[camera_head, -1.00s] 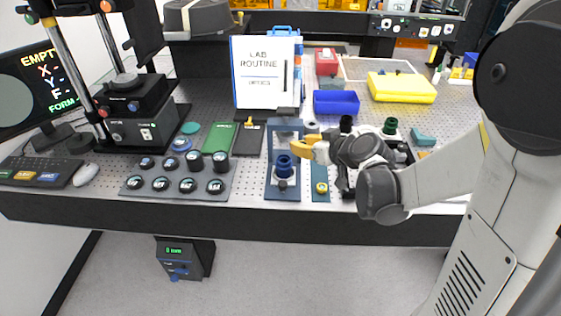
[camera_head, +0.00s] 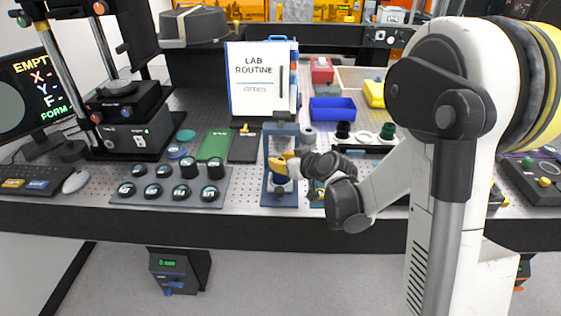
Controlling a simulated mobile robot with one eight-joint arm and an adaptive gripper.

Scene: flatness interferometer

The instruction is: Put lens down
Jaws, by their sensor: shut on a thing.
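My gripper (camera_head: 282,162), with yellow fingertips, is at the blue upright stand (camera_head: 282,129) near the middle front of the bench. It is shut on a dark blue round piece, which seems to be the lens (camera_head: 280,179). The piece shows partly below the fingers, inside the stand's frame. The fingers and wrist hide its upper part, and I cannot tell whether it touches the stand's base.
A grey tray (camera_head: 122,196) of several dark round lens pieces lies left of the stand. Behind are a green plate (camera_head: 214,145), a Lab Routine board (camera_head: 257,85) and a blue bin (camera_head: 332,110). A black instrument (camera_head: 133,129) stands at the left.

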